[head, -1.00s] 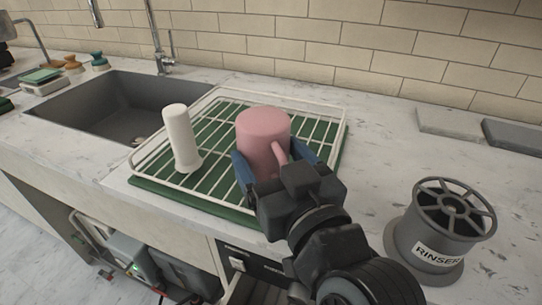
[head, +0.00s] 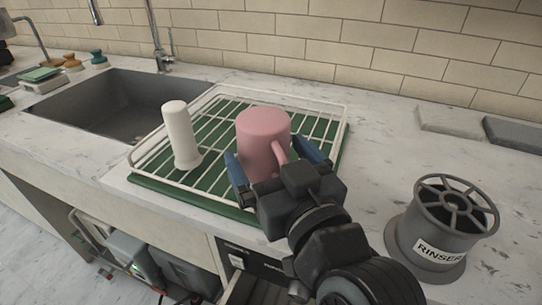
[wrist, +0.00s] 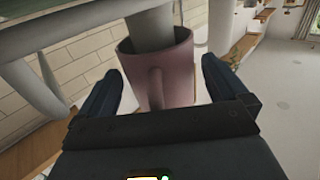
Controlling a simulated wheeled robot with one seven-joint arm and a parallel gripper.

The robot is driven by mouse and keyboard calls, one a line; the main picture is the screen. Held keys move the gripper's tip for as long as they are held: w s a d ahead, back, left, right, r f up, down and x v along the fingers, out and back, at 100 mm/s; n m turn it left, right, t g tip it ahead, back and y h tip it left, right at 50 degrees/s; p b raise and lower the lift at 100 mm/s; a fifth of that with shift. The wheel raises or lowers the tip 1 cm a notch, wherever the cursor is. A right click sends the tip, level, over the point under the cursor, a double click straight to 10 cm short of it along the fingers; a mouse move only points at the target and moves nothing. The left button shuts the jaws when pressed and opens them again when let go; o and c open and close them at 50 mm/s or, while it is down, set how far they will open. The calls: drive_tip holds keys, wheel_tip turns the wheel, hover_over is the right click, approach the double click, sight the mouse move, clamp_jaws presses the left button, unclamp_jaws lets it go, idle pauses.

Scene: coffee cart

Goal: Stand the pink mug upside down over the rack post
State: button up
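The pink mug (head: 264,132) is upside down on the wire rack (head: 325,140), base up, with its handle toward my gripper. In the wrist view the mug (wrist: 182,75) has a pale rack post (wrist: 150,25) running into its mouth. In the head view that post is hidden by the mug. Another white post (head: 180,137) stands bare to the left. My gripper (head: 272,160) is open, its blue fingers on both sides of the mug. In the wrist view, gaps show between the mug and both fingers of my gripper (wrist: 160,85).
A green mat (head: 200,197) lies under the rack. A grey sink (head: 115,100) is at the left, and a grey rinser (head: 440,220) stands at the right. The counter (head: 390,150) between rack and rinser is clear. A tiled wall (head: 350,50) closes the back.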

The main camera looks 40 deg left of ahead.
drive_tip(key=b+v, duration=0.1)
drive_tip(key=v, duration=0.7)
